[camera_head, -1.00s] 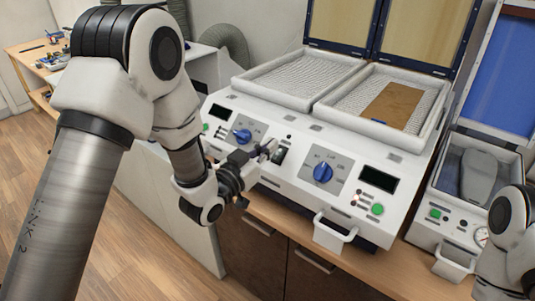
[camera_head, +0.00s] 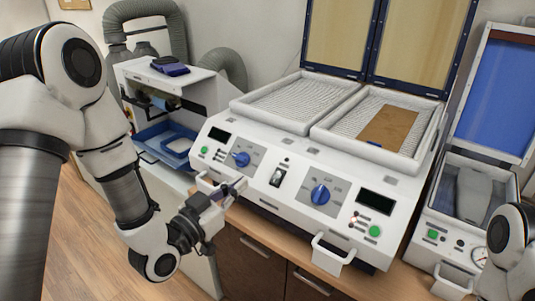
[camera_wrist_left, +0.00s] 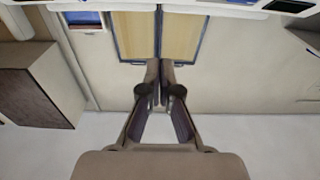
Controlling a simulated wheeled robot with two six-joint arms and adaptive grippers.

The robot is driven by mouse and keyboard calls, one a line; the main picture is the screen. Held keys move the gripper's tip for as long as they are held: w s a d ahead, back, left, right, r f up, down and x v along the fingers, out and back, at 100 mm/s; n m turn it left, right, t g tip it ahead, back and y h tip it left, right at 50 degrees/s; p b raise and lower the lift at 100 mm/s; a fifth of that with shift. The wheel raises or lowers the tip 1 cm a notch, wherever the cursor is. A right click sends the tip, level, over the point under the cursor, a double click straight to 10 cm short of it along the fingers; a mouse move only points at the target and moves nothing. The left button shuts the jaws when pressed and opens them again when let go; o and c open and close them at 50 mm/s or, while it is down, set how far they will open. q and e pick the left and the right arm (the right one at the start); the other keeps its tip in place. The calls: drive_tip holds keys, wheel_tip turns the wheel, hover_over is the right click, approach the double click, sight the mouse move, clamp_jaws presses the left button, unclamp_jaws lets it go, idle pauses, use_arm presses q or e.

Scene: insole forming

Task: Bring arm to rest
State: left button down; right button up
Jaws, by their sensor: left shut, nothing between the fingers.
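My left arm comes in from the left in the head view. Its gripper (camera_head: 232,190) is at the front left of the white heating machine (camera_head: 262,205), near that machine's left front handle. Whether it touches the handle I cannot tell. In the left wrist view the two dark fingers (camera_wrist_left: 160,78) meet at their tips with nothing between them. Part of my right arm (camera_head: 515,250) shows at the lower right edge; its gripper is out of the picture.
A brown sheet (camera_head: 388,127) lies in the machine's right tray. A press with a blue lid (camera_head: 500,90) and a grey insole form (camera_head: 473,193) stands at right. A white unit with a blue tray (camera_head: 150,150) stands at left. Wooden floor (camera_head: 95,255) is open at lower left.

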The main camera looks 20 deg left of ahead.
use_arm(q)
drive_tip(key=s+d+f+g+y+b, duration=0.15)
drive_tip(key=s+f+g, duration=0.25)
drive_tip(key=f, duration=1)
drive_tip(key=s+f+g+y+b, duration=0.1)
drive_tip(key=s+f+g+b, duration=0.25)
drive_tip(key=f, duration=1.15)
drive_tip(key=s+a+f+n+g+y, duration=0.2)
drive_tip(key=s+f+g, duration=0.3)
drive_tip(key=s+f, duration=0.2)
drive_tip(key=s+a+f+n+g+y, duration=0.2)
drive_tip(key=s+f+g, duration=0.3)
drive_tip(key=s, duration=0.7)
drive_tip(key=shift+s+a+f, duration=0.2)
drive_tip(key=shift+a+f, duration=0.5)
drive_tip(key=shift+f, duration=0.2)
